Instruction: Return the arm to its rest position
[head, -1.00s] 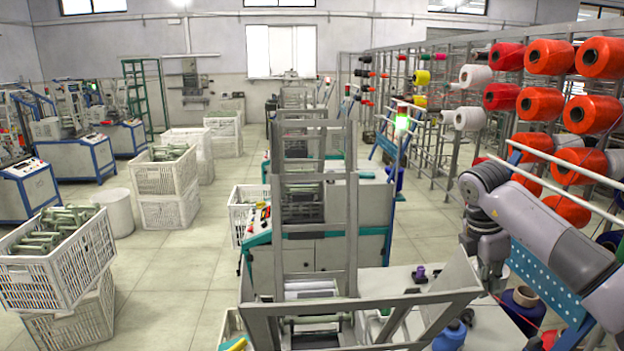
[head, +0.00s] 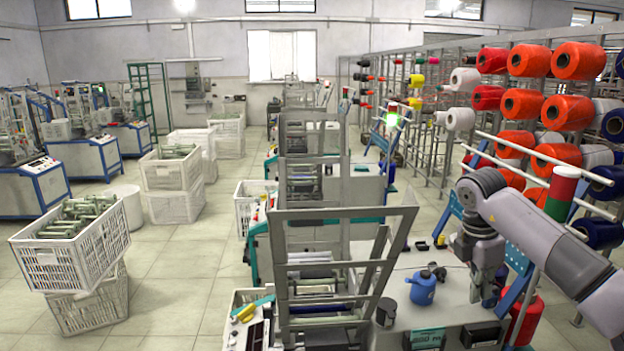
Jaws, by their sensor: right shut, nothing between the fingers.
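My right arm comes in from the right edge of the head view, grey and bent downward at the wrist. My right gripper (head: 486,290) hangs below the wrist with its fingers pointing down, in front of the right end of the nearest winding machine (head: 455,318). My left arm and left gripper are not in view.
A crate of bobbins (head: 70,255) is at left. The aisle floor (head: 180,280) is clear.

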